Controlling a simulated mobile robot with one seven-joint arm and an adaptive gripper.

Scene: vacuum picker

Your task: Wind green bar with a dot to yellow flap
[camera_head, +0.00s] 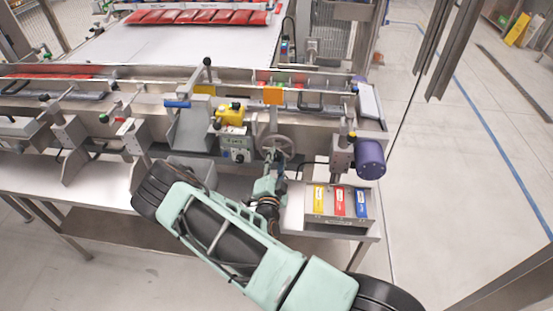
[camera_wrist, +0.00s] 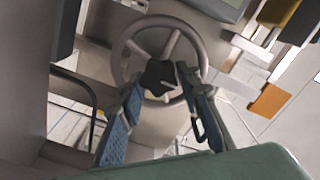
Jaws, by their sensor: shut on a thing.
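A grey handwheel (camera_head: 277,145) stands at the front of the machine; it also shows in the wrist view (camera_wrist: 120,50). A black star-shaped knob (camera_wrist: 159,78) sits at its hub. My gripper (camera_wrist: 158,80), with blue-padded fingers, is shut on this knob, one finger on each side; in the head view it reaches the wheel from below. A yellow flap (camera_head: 204,90) is on the upper rail, left of the wheel. An orange flap (camera_head: 272,96) is above the wheel and also shows in the wrist view (camera_wrist: 269,101). I cannot make out a green bar with a dot.
A yellow device (camera_head: 230,115) and a grey control box (camera_head: 236,145) are left of the wheel. A purple motor (camera_head: 370,158) is on the right, above a panel with yellow, red and blue labels (camera_head: 340,202). Red packs (camera_head: 200,17) lie at the back.

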